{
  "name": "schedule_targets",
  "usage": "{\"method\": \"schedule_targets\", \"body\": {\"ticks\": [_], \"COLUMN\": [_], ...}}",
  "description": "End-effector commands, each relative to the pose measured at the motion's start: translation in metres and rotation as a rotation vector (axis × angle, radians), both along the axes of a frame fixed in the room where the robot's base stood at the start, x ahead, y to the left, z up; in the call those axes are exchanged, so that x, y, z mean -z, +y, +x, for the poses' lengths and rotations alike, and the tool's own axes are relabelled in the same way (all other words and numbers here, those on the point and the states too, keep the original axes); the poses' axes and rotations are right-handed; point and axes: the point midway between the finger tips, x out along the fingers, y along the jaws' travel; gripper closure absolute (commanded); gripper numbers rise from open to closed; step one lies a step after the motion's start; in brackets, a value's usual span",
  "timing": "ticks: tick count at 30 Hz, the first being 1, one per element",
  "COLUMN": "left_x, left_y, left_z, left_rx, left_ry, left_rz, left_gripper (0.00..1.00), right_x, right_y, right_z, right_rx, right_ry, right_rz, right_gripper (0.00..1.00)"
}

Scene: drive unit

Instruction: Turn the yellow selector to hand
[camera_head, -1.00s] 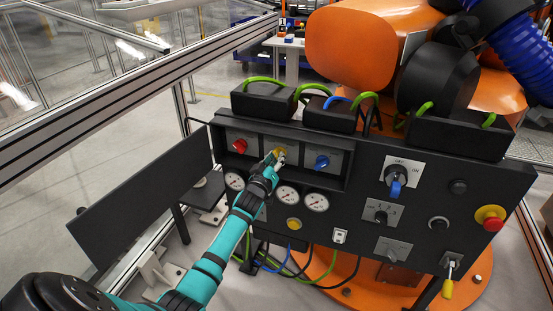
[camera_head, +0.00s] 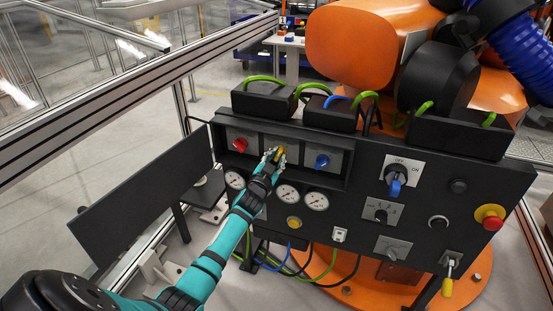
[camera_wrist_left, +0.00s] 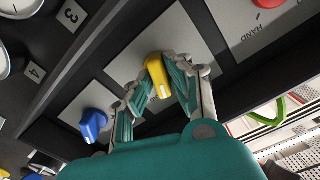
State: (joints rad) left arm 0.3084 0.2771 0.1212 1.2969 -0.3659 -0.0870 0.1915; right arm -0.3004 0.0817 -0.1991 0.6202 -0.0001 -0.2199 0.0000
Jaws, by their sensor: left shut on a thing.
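The yellow selector (camera_head: 281,154) sits on the recessed upper left part of the black control panel (camera_head: 350,225), between a red selector (camera_head: 240,144) and a blue selector (camera_head: 322,161). My left gripper (camera_head: 275,154) is at the yellow selector. In the left wrist view, the fingers of my left gripper (camera_wrist_left: 162,80) are shut on the yellow selector (camera_wrist_left: 158,76), one on each side; its white mark shows. Its position labels are hidden or unreadable. A HAND label (camera_wrist_left: 251,33) shows near the red selector (camera_wrist_left: 268,3). My right gripper is out of view.
Pressure gauges (camera_head: 288,194) sit just below the selectors. A large switch (camera_head: 397,178) and a red emergency button (camera_head: 490,217) are further right. Black boxes with green cables (camera_head: 262,101) stand on top. An orange robot arm (camera_head: 350,45) rises behind.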

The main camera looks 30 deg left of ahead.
Motion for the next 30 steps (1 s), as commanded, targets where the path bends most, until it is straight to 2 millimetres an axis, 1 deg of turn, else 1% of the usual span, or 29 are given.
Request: {"method": "schedule_targets", "body": {"ticks": [6,15,21,30], "left_x": [0.0008,0.0004,0.0004,0.0004], "left_y": [0.0001,-0.0001,-0.0002,-0.0003], "left_z": [-0.0001,-0.0002,-0.0002,-0.0001], "left_rx": [0.000,0.000,0.001,0.001], "left_ry": [0.043,0.080,0.092,0.096], "left_rz": [0.175,0.332,0.379,0.396], "left_gripper": [1.00,1.00,1.00,1.00], "right_x": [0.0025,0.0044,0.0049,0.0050], "right_y": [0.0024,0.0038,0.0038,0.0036], "right_z": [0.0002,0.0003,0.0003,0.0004], "right_rx": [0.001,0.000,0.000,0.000], "right_ry": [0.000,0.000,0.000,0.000], "right_rz": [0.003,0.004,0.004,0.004], "right_gripper": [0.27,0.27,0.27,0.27]}}
